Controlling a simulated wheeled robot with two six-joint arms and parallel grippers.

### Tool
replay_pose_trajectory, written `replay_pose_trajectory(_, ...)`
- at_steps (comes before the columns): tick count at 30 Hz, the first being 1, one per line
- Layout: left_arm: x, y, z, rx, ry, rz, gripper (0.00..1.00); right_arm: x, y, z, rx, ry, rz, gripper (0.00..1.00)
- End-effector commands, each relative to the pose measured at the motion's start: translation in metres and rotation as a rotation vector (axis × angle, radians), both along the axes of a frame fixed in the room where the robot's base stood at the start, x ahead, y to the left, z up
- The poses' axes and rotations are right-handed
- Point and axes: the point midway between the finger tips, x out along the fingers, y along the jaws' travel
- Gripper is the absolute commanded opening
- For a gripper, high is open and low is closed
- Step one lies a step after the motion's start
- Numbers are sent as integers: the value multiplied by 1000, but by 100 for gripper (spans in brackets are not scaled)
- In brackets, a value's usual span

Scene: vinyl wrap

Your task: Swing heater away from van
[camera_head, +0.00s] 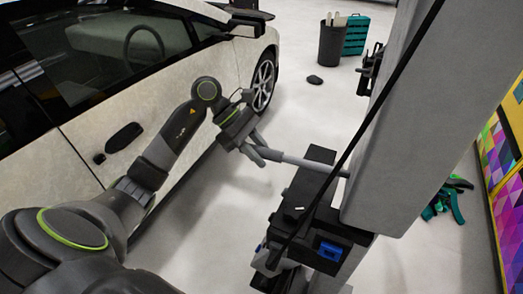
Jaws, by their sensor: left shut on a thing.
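The van (95,110), a pale-bodied vehicle with dark windows, fills the left side of the head view. A grey bar (305,163) runs left from the panel's lower part. My left gripper (257,152) is shut on the free end of this bar, between van and panel. The panel's front face and its mounting are not clearly seen. My right gripper is not in view.
A black cart or toolbox (318,205) with blue parts stands below the bar. A dark bin (331,45) and a teal crate (355,34) stand at the back. Green-and-black items (447,200) lie near the colourful wall (505,160) at the right.

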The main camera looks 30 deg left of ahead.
Motion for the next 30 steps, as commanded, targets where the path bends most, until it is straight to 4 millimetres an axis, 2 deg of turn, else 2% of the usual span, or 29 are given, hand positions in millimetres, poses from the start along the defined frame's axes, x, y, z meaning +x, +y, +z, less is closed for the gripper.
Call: replay_pose_trajectory(30, -17, 1, -1, 4, 3, -3, 7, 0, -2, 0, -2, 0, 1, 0)
